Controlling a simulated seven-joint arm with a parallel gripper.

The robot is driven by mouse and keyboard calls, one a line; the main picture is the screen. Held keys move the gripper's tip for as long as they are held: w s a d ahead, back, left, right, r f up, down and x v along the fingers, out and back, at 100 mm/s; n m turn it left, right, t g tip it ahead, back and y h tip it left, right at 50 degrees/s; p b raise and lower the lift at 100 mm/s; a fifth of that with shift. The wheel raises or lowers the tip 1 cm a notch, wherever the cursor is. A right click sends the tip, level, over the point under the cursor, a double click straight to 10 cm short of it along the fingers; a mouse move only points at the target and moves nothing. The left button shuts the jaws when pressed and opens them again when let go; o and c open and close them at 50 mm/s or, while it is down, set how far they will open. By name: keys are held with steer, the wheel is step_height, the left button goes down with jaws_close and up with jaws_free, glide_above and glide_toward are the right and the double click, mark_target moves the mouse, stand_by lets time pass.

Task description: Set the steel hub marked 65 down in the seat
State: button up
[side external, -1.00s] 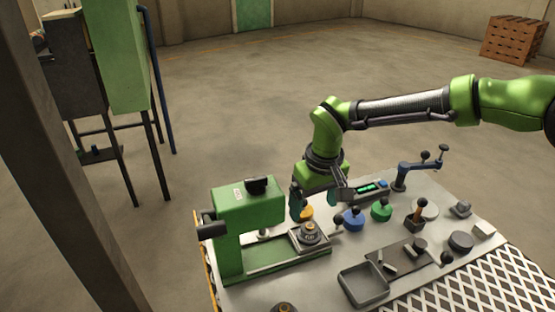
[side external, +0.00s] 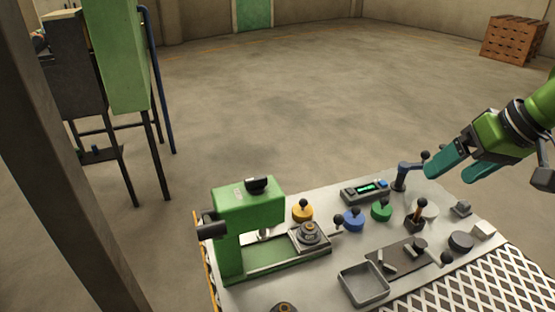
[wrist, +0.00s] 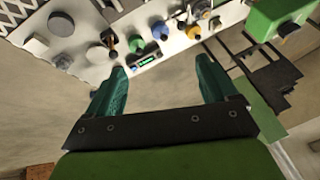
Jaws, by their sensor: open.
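A dark steel hub (side external: 310,230) with a raised round centre sits in the square seat block (side external: 324,246) on the slide of the green press (side external: 247,205). It looks level; its mark is too small to read. A second dark hub-like part (side external: 284,308) is cut off by the bottom edge of the side view. My gripper (side external: 452,168) is open and empty, raised at the right, well away from the hub. In the wrist view its teal fingers (wrist: 162,72) stand wide apart with nothing between them.
Yellow (side external: 302,212), blue (side external: 353,220) and green (side external: 381,210) knobbed pieces stand behind and right of the hub. A display box (side external: 365,191), a clamp handle (side external: 400,178) and a grey tray (side external: 363,286) share the table. Open floor lies beyond.

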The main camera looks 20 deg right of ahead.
steer(key=s+d+f+m+t, duration=0.1)
steer(key=s+d+f, duration=0.1)
steer(key=s, duration=0.4)
steer(key=shift+s+d+f+t, duration=0.15)
steer(key=shift+d+t, duration=0.25)
steer(key=shift+d, duration=0.2)
stand_by(0.6)
